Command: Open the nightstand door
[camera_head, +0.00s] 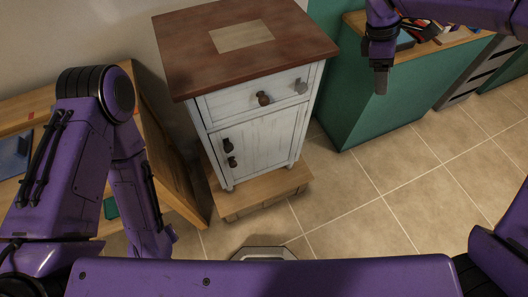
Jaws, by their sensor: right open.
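The nightstand (225,108) is white and worn, with a reddish-brown top, and stands in the middle of the head view. Its door (262,140) is shut. Two dark fittings (230,153) sit one above the other at the door's left edge. A drawer with two knobs (264,98) is above the door and looks shut. My right gripper (380,82) is open and empty, pointing down, to the right of the nightstand and well apart from it. My left arm hangs at the left; its gripper is not visible, and my body covers the area below it.
The nightstand stands on a low wooden platform (285,184). A green cabinet (350,100) with tools on its wooden top is at the right. A wooden bench (165,150) is close on the left. Tiled floor (400,180) is free in front and to the right.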

